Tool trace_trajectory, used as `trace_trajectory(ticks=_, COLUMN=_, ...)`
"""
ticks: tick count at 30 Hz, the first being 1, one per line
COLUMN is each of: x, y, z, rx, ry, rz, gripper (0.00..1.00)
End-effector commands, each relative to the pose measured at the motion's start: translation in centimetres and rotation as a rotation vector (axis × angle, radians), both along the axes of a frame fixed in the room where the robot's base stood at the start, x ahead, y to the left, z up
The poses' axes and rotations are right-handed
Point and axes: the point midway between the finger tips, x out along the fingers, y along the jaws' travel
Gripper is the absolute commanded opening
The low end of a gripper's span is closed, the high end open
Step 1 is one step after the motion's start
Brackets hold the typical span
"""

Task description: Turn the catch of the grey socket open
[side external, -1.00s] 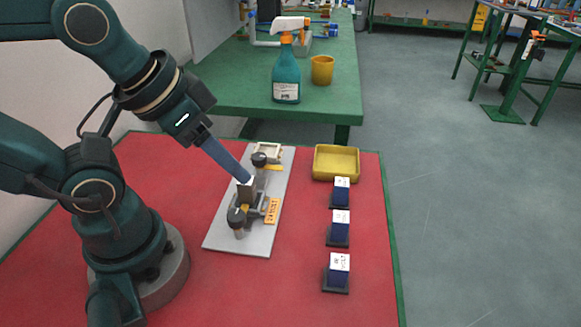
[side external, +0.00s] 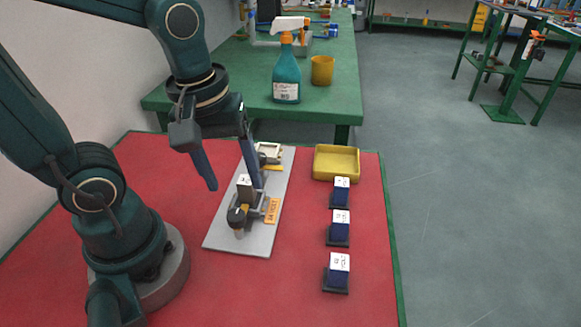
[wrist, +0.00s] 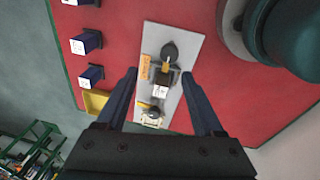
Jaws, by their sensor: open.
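A light grey plate (side external: 222,240) lies on the red table and carries a small metal fixture. A grey block with a white-labelled top (side external: 245,190) sits mid-plate; it also shows in the wrist view (wrist: 160,90). A black round knob with a tan lever (side external: 237,215) is at the plate's near end. A yellow lever (side external: 272,168) sticks out near the far end, by a second black knob seen in the wrist view (wrist: 155,112). Which part is the grey socket's catch, I cannot tell. My gripper (side external: 234,187) is open and empty, its fingers spread above the plate.
An orange tag (side external: 272,210) and a pale square frame (side external: 268,150) are on the plate. Several dark blue blocks, one marked here (side external: 339,228), stand right of it, with a yellow tray (side external: 336,176) behind. A spray bottle (side external: 286,75) stands on the green bench.

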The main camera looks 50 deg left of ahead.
Motion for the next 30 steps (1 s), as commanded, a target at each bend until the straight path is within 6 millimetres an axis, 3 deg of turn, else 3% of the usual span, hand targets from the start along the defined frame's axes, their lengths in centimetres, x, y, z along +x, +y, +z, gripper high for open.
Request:
trace_trajectory(ticks=9, x=-0.3, y=0.4, z=-2.5, rx=-0.013, ry=0.154, rz=0.088, gripper=0.69)
trace_trajectory(ticks=21, x=-0.4, y=0.4, z=-6.4, rx=-0.012, ry=0.158, rz=0.085, gripper=0.69)
trace_trajectory(ticks=30, x=-0.3, y=0.4, z=-7.4, rx=-0.012, ry=0.152, rz=0.085, gripper=0.69)
